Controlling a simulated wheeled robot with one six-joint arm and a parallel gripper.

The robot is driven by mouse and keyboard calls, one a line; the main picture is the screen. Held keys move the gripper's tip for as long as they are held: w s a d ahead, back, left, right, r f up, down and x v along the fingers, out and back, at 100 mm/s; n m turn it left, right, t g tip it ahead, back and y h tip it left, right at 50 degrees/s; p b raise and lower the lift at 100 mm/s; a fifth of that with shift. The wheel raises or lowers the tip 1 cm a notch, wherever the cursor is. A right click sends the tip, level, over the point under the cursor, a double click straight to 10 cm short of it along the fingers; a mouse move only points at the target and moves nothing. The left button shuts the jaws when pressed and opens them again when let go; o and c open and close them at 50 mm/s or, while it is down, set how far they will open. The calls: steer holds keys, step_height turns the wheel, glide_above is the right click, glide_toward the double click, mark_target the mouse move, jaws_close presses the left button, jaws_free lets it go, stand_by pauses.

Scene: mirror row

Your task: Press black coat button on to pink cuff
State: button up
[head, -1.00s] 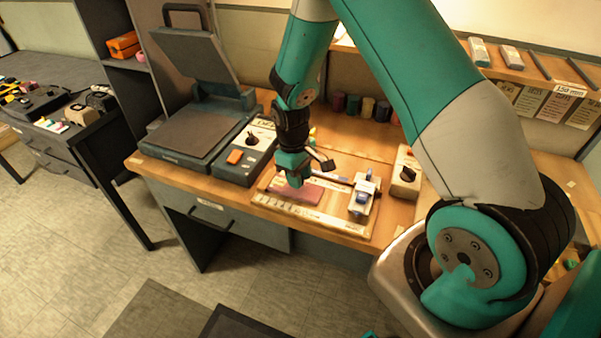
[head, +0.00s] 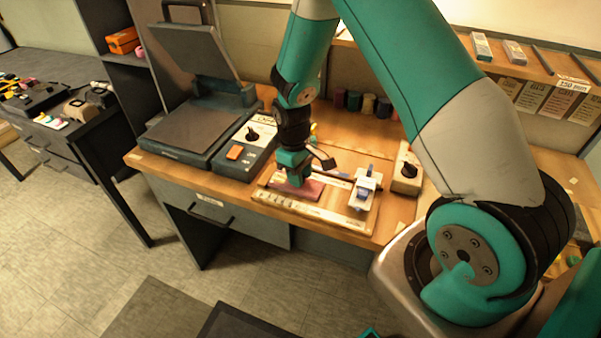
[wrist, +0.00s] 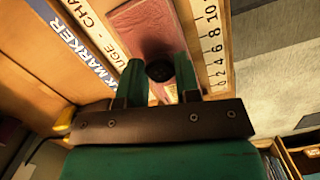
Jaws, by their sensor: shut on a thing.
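The pink cuff (head: 312,190) lies flat on a wooden board with a printed ruler edge on the bench. It fills the upper middle of the wrist view (wrist: 148,22). My gripper (head: 295,184) points down over the cuff. In the wrist view its two green fingers (wrist: 160,76) are shut on the round black coat button (wrist: 159,71). The button is over the cuff with a dark shadow around it; I cannot tell whether it touches the cloth. In the head view the button is hidden by the fingers.
A white and blue clamp-like device (head: 363,188) stands on the board right of the cuff. A flat press with an open lid (head: 190,130) and a control box (head: 243,147) stand to the left.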

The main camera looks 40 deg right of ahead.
steer(key=shift+f, duration=0.45)
stand_by(0.7)
steer(key=o, duration=0.9)
step_height(320, 180, up, 17)
steer(key=w+b, duration=0.1)
steer(key=w, duration=0.1)
steer(key=shift+a+r, duration=0.2)
steer(key=shift+a, duration=0.2)
steer(key=s+a+r+n+y, duration=0.1)
steer(key=s+a+r, duration=0.2)
steer(key=s+a, duration=0.2)
steer(key=s+a+r+n+t+y, duration=0.1)
steer(key=s+a, duration=0.4)
steer(key=s, duration=0.6)
steer(key=s+a+r+n+y, duration=0.1)
steer(key=s+a+r+y, duration=0.1)
steer(key=s+a+r, duration=0.3)
steer(key=s+a, duration=0.1)
steer(key=s, duration=0.2)
steer(key=shift+r+y, duration=0.15)
steer(key=shift+y, duration=0.15)
